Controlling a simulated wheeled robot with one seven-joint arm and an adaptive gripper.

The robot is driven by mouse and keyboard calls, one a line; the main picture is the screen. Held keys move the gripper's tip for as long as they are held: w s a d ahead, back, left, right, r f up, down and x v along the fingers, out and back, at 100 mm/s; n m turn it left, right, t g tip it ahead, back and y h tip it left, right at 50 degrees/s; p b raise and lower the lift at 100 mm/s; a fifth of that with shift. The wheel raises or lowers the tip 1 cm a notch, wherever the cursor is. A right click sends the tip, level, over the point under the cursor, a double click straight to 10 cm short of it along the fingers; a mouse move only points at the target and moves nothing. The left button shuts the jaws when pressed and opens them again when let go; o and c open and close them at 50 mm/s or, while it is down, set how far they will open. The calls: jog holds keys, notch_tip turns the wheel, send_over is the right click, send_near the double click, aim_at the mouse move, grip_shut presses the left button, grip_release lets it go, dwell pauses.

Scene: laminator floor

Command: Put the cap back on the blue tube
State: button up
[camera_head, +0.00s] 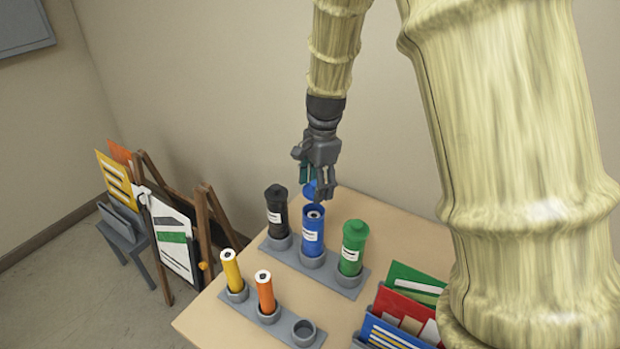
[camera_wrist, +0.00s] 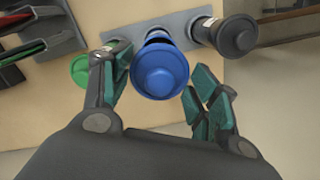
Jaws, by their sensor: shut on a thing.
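The blue tube (camera_head: 313,238) stands upright in the middle socket of the back rack. Its top is open, with a dark and white round end showing inside. My gripper (camera_head: 316,181) points down just above it and is shut on the blue cap (camera_head: 311,191). In the wrist view the cap (camera_wrist: 160,71) shows large between my teal fingers (camera_wrist: 152,78), hiding most of the tube. The cap looks slightly above the tube mouth and roughly over it; the exact gap and alignment are hard to tell.
A capped black tube (camera_head: 276,212) stands close on the left and a capped green tube (camera_head: 353,247) on the right. A front rack (camera_head: 258,318) holds yellow and orange tubes and an empty socket. Folders (camera_head: 405,310) stand at the front right.

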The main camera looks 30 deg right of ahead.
jog(key=shift+s+a+f+b, duration=0.1)
jog(key=shift+s+f+b, duration=0.15)
jog(key=shift+s+b, duration=0.5)
jog(key=w+f, duration=0.1)
jog(key=f+b, duration=0.1)
jog(key=w+f, duration=0.1)
jog(key=f, duration=0.1)
jog(key=shift+w+b, duration=0.3)
jog(key=shift+w, duration=0.05)
jog(key=shift+s+f, duration=0.2)
jog(key=shift+s, duration=0.7)
jog(key=shift+f, duration=0.15)
jog(key=shift+w+f, duration=0.45)
jog(key=shift+w, duration=0.15)
jog(key=shift+s+r, duration=0.25)
jog(key=shift+s, duration=0.15)
jog(key=shift+w+f, duration=0.1)
jog(key=shift+w, duration=0.15)
jog(key=shift+s, duration=0.1)
